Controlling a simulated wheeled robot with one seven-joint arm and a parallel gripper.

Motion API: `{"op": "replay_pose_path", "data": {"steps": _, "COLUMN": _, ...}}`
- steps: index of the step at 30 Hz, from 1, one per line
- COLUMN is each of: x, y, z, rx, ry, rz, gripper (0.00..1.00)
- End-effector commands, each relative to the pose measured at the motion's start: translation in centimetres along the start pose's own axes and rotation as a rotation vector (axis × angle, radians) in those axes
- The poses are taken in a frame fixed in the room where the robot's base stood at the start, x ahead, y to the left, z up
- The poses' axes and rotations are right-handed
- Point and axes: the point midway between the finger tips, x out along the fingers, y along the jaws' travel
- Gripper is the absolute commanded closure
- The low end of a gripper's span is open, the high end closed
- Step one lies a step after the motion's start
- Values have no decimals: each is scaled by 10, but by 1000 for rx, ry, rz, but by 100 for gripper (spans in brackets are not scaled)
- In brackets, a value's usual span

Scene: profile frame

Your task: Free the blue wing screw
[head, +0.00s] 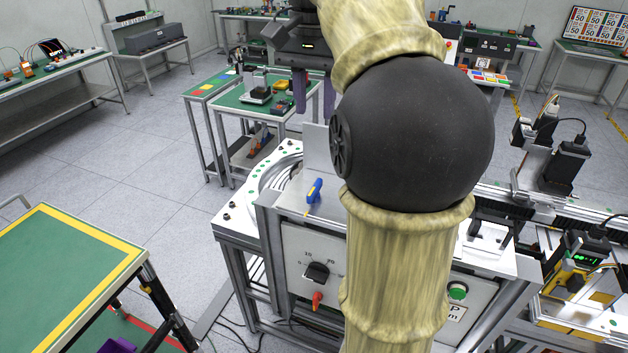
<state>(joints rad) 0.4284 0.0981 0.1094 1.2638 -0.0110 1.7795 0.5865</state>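A small blue piece with a yellow part, seemingly the blue wing screw (314,190), stands tilted at the left part of the light top of the machine frame (291,203). How it is fastened is too small to tell. My gripper (314,112) hangs above and beyond it near the top middle, pointing down. Its two greyish-purple fingers are apart, with nothing seen between them. My arm covers the middle of the view and hides part of the frame to the right of the blue piece.
The frame's front panel has a black knob (317,273), a red lever (318,300) and a green button (458,291). An upright light plate (317,150) stands behind the blue piece. Green-topped carts (232,100) stand beyond; a green table (60,290) is at left, with open floor between.

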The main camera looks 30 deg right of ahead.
Motion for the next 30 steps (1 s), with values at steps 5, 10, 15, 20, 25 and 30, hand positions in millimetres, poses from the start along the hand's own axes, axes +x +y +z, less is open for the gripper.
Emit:
{"op": "replay_pose_path", "data": {"steps": 5, "x": 19, "y": 1, "z": 1, "rx": 0, "ry": -2, "rz": 2, "gripper": 67}}
{"op": "replay_pose_path", "data": {"steps": 10, "x": 42, "y": 1, "z": 1, "rx": 1, "ry": -3, "rz": 2, "gripper": 67}}
{"op": "replay_pose_path", "data": {"steps": 15, "x": 67, "y": 1, "z": 1, "rx": 0, "ry": -3, "rz": 2, "gripper": 67}}
{"op": "replay_pose_path", "data": {"steps": 20, "x": 91, "y": 1, "z": 1, "rx": 0, "ry": -4, "rz": 3, "gripper": 67}}
{"op": "replay_pose_path", "data": {"steps": 25, "x": 119, "y": 1, "z": 1, "rx": 0, "ry": -5, "rz": 3, "gripper": 67}}
{"op": "replay_pose_path", "data": {"steps": 30, "x": 147, "y": 1, "z": 1, "rx": 0, "ry": -5, "rz": 3, "gripper": 67}}
